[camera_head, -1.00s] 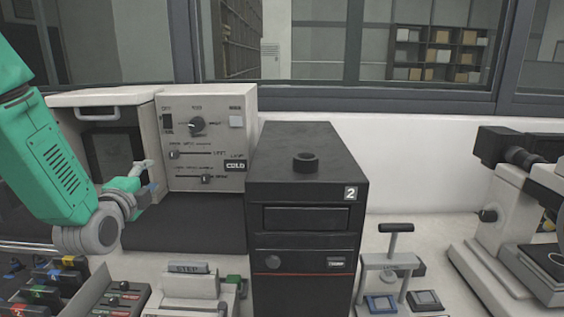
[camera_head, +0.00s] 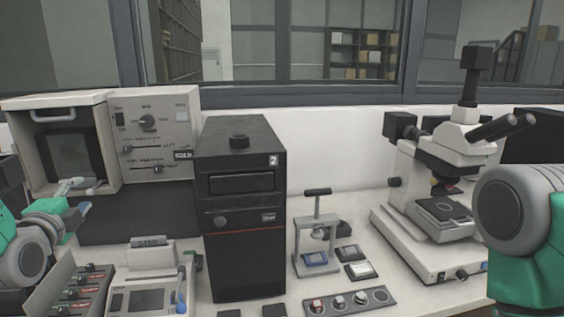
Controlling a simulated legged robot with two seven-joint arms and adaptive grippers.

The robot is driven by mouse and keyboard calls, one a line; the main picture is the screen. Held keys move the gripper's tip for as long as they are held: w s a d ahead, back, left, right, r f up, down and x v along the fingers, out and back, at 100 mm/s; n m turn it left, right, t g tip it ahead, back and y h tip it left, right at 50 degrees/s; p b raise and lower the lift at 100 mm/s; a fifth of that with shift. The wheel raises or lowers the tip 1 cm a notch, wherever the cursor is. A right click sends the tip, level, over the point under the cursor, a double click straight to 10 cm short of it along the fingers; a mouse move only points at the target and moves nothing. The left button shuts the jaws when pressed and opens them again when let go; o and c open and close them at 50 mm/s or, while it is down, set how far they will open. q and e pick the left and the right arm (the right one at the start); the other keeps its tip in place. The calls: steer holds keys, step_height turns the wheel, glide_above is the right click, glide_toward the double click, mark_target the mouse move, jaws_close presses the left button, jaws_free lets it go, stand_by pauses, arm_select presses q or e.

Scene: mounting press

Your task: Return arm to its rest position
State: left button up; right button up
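My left arm, green and grey, shows at the left edge of the head view. Its small grey gripper (camera_head: 82,190) is in front of the beige machine (camera_head: 155,135) with a knob, sliders and a dark framed opening. The fingers are too small and overlapped to tell whether they are open or shut, and I see no object clearly held. My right arm (camera_head: 520,215), green with a grey rounded joint, fills the right edge in front of the microscope. Its gripper is out of view.
A black box marked 2 (camera_head: 240,240) stands mid-bench. A small hand press (camera_head: 317,235), pads and a tray of round pieces (camera_head: 350,303) are to its right. The microscope (camera_head: 440,185) stands at right. Small devices (camera_head: 150,290) crowd the lower left.

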arm_select(q)
steer(key=s+d+f+n+g+h, duration=0.1)
steer(key=s+d+f+n+g, duration=0.3)
steer(key=f, duration=0.5)
steer(key=s+d+f+n+g+h, duration=0.1)
steer(key=s+d+f+g, duration=0.15)
steer(key=s+f, duration=0.55)
steer(key=s+d+f+n+g+h, duration=0.1)
steer(key=s+d+f+n+g, duration=0.15)
steer(key=f, duration=0.85)
steer(key=s+d+f+n+g, duration=0.2)
steer(key=s+f+n+g, duration=0.15)
steer(key=s, duration=0.45)
steer(key=s+d+f+n+g+h, duration=0.15)
steer(key=s+f, duration=0.25)
steer(key=s, duration=0.4)
steer(key=s+d+f+n+g, duration=0.3)
steer(key=s+f, duration=0.1)
steer(key=s, duration=0.4)
step_height(320, 180, down, 11)
steer(key=w+d+b, duration=0.1)
steer(key=w+b, duration=0.2)
steer(key=b, duration=0.8)
steer(key=shift+d+r+m, duration=0.15)
steer(key=shift+r+m, duration=0.05)
steer(key=shift+m, duration=0.25)
arm_select(e)
step_height(320, 180, down, 12)
steer(key=shift+w+r, duration=0.2)
steer(key=shift+r, duration=0.05)
